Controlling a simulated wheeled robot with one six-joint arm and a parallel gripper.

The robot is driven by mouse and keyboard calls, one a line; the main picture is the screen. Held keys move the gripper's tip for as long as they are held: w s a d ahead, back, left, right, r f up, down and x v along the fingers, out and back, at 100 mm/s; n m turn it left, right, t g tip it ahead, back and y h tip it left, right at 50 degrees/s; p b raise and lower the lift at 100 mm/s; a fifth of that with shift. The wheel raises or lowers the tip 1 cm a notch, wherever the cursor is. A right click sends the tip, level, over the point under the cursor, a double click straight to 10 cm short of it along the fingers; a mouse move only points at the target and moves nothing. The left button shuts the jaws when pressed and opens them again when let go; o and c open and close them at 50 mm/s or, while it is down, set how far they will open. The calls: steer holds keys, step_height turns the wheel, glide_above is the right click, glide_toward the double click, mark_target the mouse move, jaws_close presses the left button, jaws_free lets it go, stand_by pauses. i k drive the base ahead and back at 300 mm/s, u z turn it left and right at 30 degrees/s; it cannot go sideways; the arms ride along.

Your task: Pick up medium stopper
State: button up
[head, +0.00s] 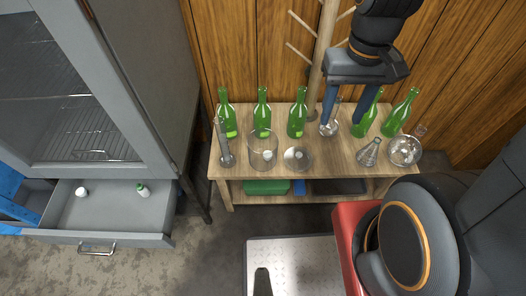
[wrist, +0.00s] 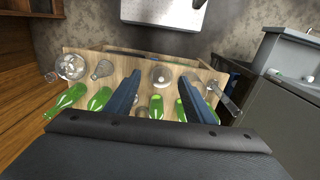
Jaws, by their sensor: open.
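I cannot tell for sure which thing is the medium stopper. Two small objects lie in the open drawer (head: 110,215) at the left: a white one (head: 82,192) and a white-and-green one (head: 143,190). They are too small to make out as stoppers. My gripper (head: 347,112) is high over the wooden table (head: 225,172), far to the right of the drawer, with its two blue fingers apart and nothing held. In the wrist view my gripper (wrist: 161,78) points down over the table, and the drawer is at the right edge, partly cut off.
Green bottles (head: 262,112) stand along the table's back. In front are a cylinder (head: 226,158), a beaker (head: 263,152), a conical flask (head: 369,152) and a round flask (head: 405,150). A wooden stand (head: 323,50) rises behind. A grey cabinet (head: 100,90) stands above the drawer.

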mark_target(81, 192)
steer(key=u, duration=3.65)
steer(key=i, duration=3.2)
steer(key=z, duration=1.2)
